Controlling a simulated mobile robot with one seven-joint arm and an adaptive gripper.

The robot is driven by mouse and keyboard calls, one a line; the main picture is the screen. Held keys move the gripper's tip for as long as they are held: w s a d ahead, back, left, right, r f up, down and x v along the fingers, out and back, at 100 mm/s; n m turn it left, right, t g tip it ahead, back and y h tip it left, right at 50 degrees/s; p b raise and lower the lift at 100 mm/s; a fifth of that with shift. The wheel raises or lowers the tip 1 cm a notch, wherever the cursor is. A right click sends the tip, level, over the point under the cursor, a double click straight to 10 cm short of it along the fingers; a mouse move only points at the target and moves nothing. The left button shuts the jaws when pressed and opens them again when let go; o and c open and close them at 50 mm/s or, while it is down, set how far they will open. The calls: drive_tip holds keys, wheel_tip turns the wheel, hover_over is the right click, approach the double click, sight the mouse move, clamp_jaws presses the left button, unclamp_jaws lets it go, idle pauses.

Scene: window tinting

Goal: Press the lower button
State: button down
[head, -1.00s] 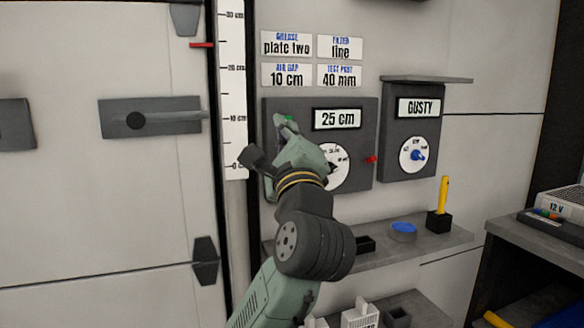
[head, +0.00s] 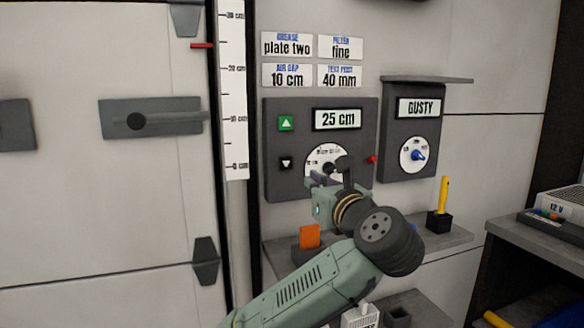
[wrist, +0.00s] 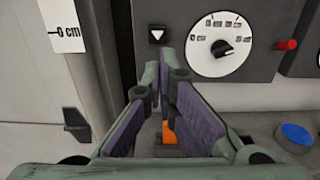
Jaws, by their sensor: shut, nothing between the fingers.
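The lower button is a small black square with a white down arrow (head: 286,163) on the left of the dark grey panel (head: 360,150). In the wrist view the lower button (wrist: 157,35) shows just above my fingertips, uncovered. The green upper button (head: 286,123) with an up arrow sits above it. The panel's display (head: 338,119) reads 25 cm. My gripper (head: 318,181) is in front of the panel's lower part, right of and below the lower button. In the wrist view my gripper (wrist: 173,75) is shut and empty. I cannot tell whether its tips touch the panel.
A white dial (wrist: 218,45) and a red knob (wrist: 287,44) are right of the button. A ruler (head: 233,90) stands left.

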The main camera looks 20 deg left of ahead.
sight(288, 164)
drive_tip(key=p+x, duration=0.4)
drive_tip(key=x, duration=0.9)
drive_tip(key=shift+w+a, duration=0.15)
